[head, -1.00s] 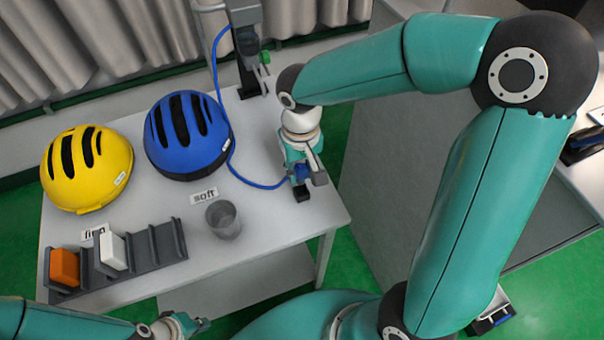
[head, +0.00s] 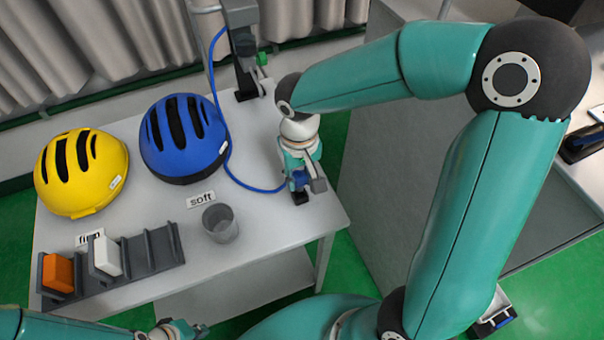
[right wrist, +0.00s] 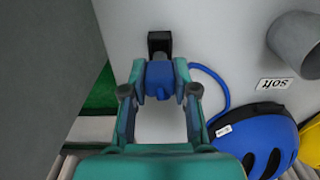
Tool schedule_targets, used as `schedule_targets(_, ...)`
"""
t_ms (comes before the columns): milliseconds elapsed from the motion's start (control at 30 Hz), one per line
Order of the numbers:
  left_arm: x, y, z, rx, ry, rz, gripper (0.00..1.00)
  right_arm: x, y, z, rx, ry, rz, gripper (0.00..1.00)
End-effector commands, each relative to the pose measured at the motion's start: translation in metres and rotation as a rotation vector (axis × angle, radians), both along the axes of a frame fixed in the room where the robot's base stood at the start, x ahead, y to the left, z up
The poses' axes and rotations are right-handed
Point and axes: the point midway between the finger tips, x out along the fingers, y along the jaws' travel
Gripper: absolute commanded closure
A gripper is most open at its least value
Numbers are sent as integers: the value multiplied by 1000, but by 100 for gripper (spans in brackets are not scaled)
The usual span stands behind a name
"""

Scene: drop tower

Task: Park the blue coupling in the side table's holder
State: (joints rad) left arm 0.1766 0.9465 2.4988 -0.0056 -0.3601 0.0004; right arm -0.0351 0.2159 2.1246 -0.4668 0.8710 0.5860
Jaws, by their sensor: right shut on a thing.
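The blue coupling (right wrist: 160,74) is between the fingers of my right gripper (right wrist: 159,90) in the right wrist view. In the head view my right gripper (head: 303,179) is at the side table's right end, shut on the coupling. A dark holder (right wrist: 160,42) is directly beyond the coupling in the right wrist view; it also shows below the gripper in the head view (head: 299,198). Coupling and holder look close or touching; whether it is seated I cannot tell. A blue hose (head: 240,182) runs from the coupling. My left gripper (head: 188,329) is at the bottom edge, its opening unclear.
The side table (head: 270,237) carries a yellow helmet (head: 80,172), a blue helmet (head: 184,138), a grey cup (head: 220,223) and a dark rack (head: 150,251) with orange (head: 58,272) and white (head: 106,256) blocks. A dark post device (head: 247,60) stands behind. A grey cabinet is to the right.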

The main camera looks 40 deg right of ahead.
Motion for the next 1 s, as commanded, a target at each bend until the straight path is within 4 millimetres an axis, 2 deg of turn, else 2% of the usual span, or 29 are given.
schedule_targets(567,0,0,-8,0,0,0,100,-1,0,-7,0,0,-1,91)
schedule_targets(1000,0,0,-23,0,0,0,100,-1,0,-22,1,0,-2,91)
